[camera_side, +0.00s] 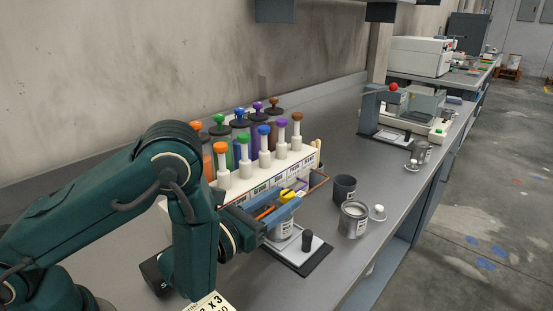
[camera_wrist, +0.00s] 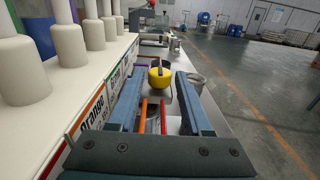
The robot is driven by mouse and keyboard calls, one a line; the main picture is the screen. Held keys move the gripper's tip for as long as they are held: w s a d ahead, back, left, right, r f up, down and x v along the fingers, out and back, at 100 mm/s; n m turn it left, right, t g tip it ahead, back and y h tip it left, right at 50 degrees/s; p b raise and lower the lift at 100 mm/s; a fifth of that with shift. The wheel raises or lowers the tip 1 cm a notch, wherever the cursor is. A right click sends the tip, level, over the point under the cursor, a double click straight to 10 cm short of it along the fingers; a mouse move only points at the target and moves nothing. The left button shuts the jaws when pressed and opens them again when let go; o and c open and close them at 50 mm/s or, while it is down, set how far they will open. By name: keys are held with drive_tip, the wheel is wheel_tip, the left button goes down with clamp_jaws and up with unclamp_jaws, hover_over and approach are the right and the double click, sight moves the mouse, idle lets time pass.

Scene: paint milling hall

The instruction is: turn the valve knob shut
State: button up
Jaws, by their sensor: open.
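The yellow round knob (camera_wrist: 160,76) with a dark raised grip on top shows between and just beyond my fingertips in the wrist view. In the side view the yellow knob (camera_side: 287,194) is partly hidden by my blue fingers. I take it for the valve knob; its turn angle is hard to read. My gripper (camera_side: 290,205) is open, with nothing between the pads that I can see as held. In the wrist view my gripper (camera_wrist: 160,78) has one finger on each side of the knob. I cannot tell whether either finger touches it.
A white dispenser rack (camera_side: 310,160) with coloured plungers stands close on the left. An open paint can (camera_side: 354,219) and a dark cup (camera_side: 344,187) stand to the right. A scale-like plate (camera_side: 294,250) lies below the gripper. Bare bench top (camera_side: 335,130) lies behind.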

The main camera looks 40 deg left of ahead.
sight(282, 199)
drive_tip(key=shift+s, duration=1.5)
